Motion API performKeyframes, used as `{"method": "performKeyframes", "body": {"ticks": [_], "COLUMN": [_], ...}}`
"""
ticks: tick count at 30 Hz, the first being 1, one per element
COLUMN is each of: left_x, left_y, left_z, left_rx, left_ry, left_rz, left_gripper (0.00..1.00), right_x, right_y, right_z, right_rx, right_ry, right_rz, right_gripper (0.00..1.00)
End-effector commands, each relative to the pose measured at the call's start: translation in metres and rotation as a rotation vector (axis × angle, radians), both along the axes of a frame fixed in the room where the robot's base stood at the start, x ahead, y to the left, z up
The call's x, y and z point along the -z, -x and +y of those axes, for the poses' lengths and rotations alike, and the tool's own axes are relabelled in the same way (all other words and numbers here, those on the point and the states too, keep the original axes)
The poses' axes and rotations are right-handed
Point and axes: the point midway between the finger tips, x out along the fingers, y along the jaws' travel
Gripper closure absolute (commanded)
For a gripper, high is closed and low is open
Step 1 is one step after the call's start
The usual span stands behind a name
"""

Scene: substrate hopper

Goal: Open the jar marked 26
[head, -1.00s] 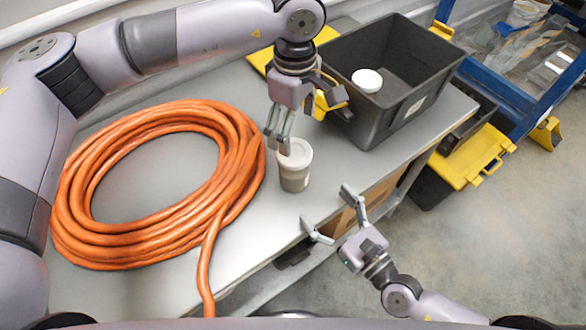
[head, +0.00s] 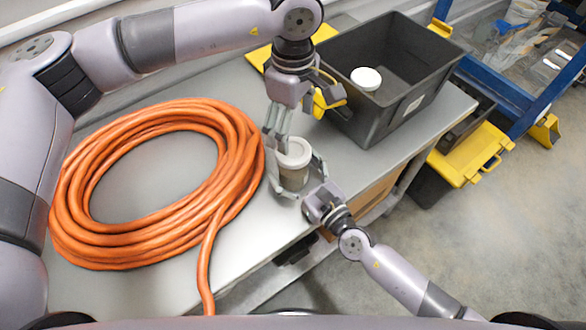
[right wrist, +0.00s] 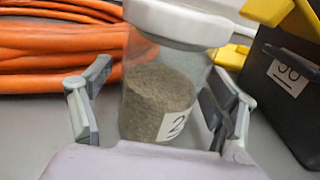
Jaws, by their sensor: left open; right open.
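A clear jar (head: 292,178) with a white lid (head: 294,153) stands upright on the grey table, holding grey-brown grain. In the right wrist view the jar (right wrist: 155,95) has a white label showing a "2"; the rest of its number is hidden. My right gripper (head: 290,186) is open, with one finger on each side of the jar's body; gaps seem to remain in the right wrist view. My left gripper (head: 279,143) is open and points down at the lid from above; whether its fingers touch the lid I cannot tell.
A coiled orange hose (head: 235,150) lies left of the jar. A dark crate (head: 400,112) at the back right holds a white round-topped item (head: 366,79). A yellow-lidded box (head: 470,155) stands beyond the table's right edge.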

Motion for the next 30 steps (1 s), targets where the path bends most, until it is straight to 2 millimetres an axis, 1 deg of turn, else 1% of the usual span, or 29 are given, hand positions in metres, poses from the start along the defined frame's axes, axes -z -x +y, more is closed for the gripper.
{"method": "performKeyframes", "body": {"ticks": [2, 30], "left_x": [0.0000, 0.0000], "left_y": [0.0001, 0.0000], "left_z": [-0.0001, 0.0000], "left_rx": [0.000, 0.000], "left_ry": [0.000, 0.000], "left_rz": [0.000, 0.000], "left_gripper": [0.20, 0.20], "right_x": [0.0000, 0.0001], "right_y": [0.0002, 0.0005], "right_z": [-0.0001, -0.0003], "right_rx": [0.000, 0.000], "right_ry": [0.000, -0.001], "right_rz": [0.000, 0.001], "right_gripper": [0.20, 0.82]}}
